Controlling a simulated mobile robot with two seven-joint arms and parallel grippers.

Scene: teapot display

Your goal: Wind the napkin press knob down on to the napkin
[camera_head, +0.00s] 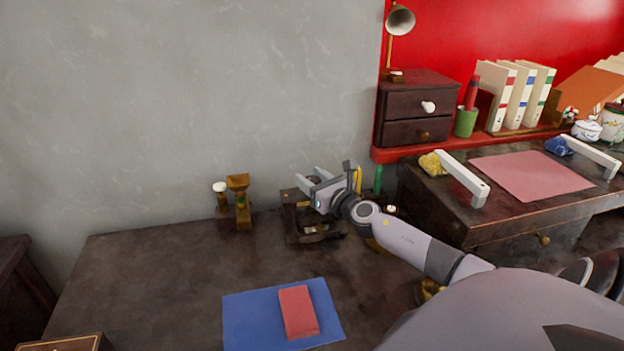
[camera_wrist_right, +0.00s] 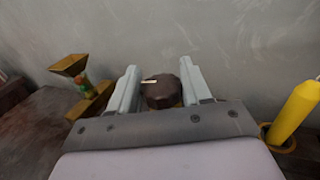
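The napkin press (camera_head: 312,232), a dark wooden frame, stands on the dark table near the wall, partly hidden behind my right gripper. My right gripper (camera_head: 309,180) is above it. In the right wrist view the dark round knob (camera_wrist_right: 160,93), with a pale mark on top, sits between the two fingers of my right gripper (camera_wrist_right: 160,75). The knob fills the space between them, with no clear gap on either side. I cannot make out a napkin inside the press. My left gripper is not in view.
A brass funnel-topped stand (camera_head: 240,205) is left of the press. A yellow candle (camera_wrist_right: 294,110) stands close on the right. A red block (camera_head: 298,312) lies on a blue mat (camera_head: 247,318) in front. A desk (camera_head: 470,222) rises at right.

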